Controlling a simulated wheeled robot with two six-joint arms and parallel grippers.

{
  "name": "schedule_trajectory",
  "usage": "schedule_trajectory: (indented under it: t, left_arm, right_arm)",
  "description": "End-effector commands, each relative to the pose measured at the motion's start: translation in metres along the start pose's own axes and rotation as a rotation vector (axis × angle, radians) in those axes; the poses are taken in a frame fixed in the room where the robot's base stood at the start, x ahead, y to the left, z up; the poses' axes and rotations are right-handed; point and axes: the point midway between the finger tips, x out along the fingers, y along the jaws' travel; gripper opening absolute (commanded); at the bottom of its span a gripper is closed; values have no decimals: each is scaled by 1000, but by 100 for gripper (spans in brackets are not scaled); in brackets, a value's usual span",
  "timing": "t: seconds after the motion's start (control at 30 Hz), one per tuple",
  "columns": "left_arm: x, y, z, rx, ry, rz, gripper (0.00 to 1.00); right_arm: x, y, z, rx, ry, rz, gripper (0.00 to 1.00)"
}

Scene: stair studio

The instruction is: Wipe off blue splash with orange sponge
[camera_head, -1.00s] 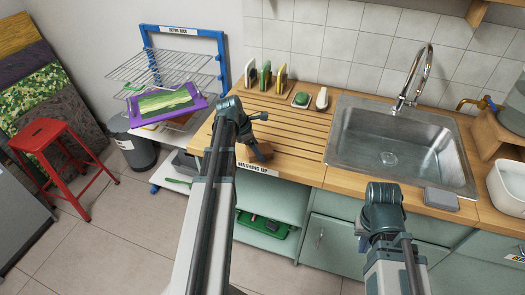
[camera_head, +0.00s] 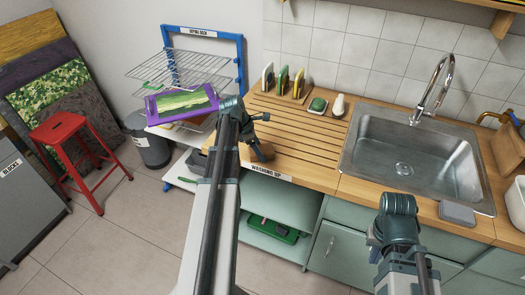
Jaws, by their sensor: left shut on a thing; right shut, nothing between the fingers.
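My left gripper (camera_head: 262,135) is over the front left of the slatted wooden drainboard (camera_head: 300,130). It is shut on a small dark brownish-orange block (camera_head: 262,153), which looks like the orange sponge, mostly hidden by the fingers and arm. I cannot tell whether the block touches the wood. My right gripper (camera_head: 374,240) is low in front of the counter and sink cabinet, shut and empty, largely hidden behind its own arm. I see no blue splash in this view.
The metal sink (camera_head: 410,150) is right of the drainboard. A rack with upright coloured pads (camera_head: 283,80), a green-topped scrubber (camera_head: 317,106) and a pale bottle-like item (camera_head: 338,106) stand behind. A drying rack (camera_head: 205,65) with a purple tray and a red stool (camera_head: 75,150) are left.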

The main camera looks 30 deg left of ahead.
Motion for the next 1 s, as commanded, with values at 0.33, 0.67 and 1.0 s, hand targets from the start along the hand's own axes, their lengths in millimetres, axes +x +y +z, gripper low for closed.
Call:
schedule_trajectory:
  t: [0.33, 0.67, 1.0]
  left_arm:
    - [-12, -1, 6, 0, -1, -1, 34]
    - [-42, -1, 19, 1, -2, -2, 34]
    - [-56, -1, 25, 1, -2, -2, 34]
  right_arm:
    - [-13, 1, 1, 0, 0, 0, 0]
    - [-45, 4, 3, 0, 0, 0, 0]
    - [-60, 6, 4, 0, 0, 0, 0]
